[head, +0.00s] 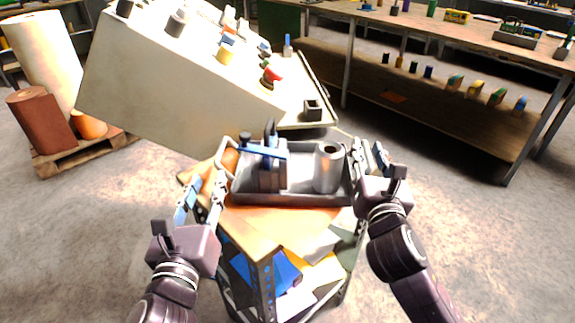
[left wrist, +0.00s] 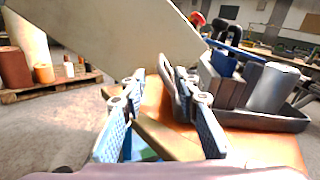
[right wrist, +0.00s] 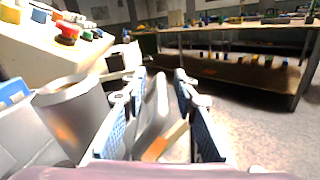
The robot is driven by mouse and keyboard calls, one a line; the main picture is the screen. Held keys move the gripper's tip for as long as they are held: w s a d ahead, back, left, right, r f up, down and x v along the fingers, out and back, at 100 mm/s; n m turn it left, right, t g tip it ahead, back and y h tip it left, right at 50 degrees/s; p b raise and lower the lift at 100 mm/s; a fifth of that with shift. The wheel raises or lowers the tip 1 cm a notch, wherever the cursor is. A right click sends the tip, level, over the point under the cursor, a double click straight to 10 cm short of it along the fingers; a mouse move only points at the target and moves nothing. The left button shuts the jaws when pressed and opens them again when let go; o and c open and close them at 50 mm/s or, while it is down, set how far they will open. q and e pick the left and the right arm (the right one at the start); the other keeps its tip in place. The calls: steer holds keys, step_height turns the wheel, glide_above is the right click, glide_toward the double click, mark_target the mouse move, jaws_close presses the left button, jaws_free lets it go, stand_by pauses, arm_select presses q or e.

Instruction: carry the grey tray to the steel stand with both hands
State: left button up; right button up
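The grey tray (head: 300,200) lies on a wood-topped cart (head: 250,230). It carries a grey metal cylinder (head: 328,170) and a dark block-like object (head: 268,175) with a blue bar across it. My left gripper (head: 205,195) is open at the tray's left end; in the left wrist view the tray's rim (left wrist: 250,122) is by its right finger. My right gripper (head: 371,155) is open at the tray's right end; in the right wrist view a grey tray handle (right wrist: 152,115) shows between its fingers, without clear contact. I cannot pick out the steel stand with certainty.
A large pale machine (head: 170,90) with buttons stands close behind the cart. A long workbench (head: 420,25) with a lower shelf is at the back right. Rolls (head: 42,115) stand on a pallet at left. Open floor lies right of the cart.

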arm_select(q)
steer(key=shift+s, duration=0.25)
arm_select(e)
steer(key=shift+s, duration=0.4)
steer(key=s, duration=1.1)
steer(key=shift+s+a, duration=0.15)
